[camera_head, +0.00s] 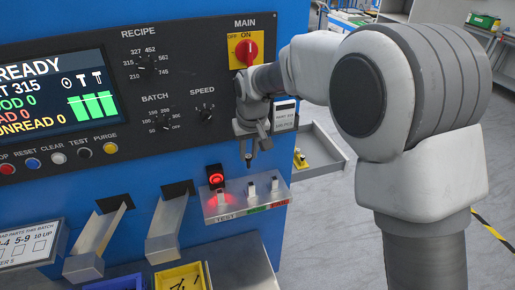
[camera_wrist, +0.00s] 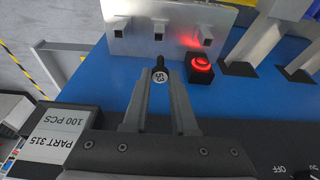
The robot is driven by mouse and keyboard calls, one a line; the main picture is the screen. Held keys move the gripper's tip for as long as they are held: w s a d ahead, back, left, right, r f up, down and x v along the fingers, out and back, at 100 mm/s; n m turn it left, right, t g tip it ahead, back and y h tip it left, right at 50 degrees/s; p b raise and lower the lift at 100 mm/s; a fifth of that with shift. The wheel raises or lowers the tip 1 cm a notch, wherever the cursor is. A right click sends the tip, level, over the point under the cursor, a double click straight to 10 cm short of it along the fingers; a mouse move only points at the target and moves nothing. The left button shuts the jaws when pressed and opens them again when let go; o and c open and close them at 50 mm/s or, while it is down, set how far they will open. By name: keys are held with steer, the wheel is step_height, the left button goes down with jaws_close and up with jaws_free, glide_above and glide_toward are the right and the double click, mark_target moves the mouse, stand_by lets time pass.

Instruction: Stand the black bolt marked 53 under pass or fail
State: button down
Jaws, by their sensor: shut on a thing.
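My gripper (camera_head: 250,145) is shut on the black bolt and holds it upright in the air, above and behind the metal shelf. In the wrist view the bolt (camera_wrist: 160,63) shows between the fingertips (camera_wrist: 160,100), with a white round face marked 53. The metal shelf (camera_head: 238,207) carries a TEST label at its left, then a green label (camera_head: 257,209) and a red label (camera_head: 280,204), whose words are too small to read. Three small dark-topped holders stand on it: left (camera_head: 221,196), middle (camera_head: 251,189) and right (camera_head: 275,184). The bolt is apart from all of them.
A black box with a glowing red ring (camera_head: 216,178) sits behind the shelf's left end; it also shows in the wrist view (camera_wrist: 201,66). An open tray (camera_head: 318,155) juts out at right.

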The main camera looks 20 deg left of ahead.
steer(key=shift+w+d, duration=0.2)
steer(key=shift+f+b, duration=1.9)
steer(key=shift+f, duration=0.95)
steer(key=shift+f+b, duration=1.45)
steer(key=shift+f, duration=0.3)
steer(key=shift+c, duration=1.2)
jaws_free()
steer(key=shift+r+p, duration=2.6)
steer(key=shift+r, duration=1.4)
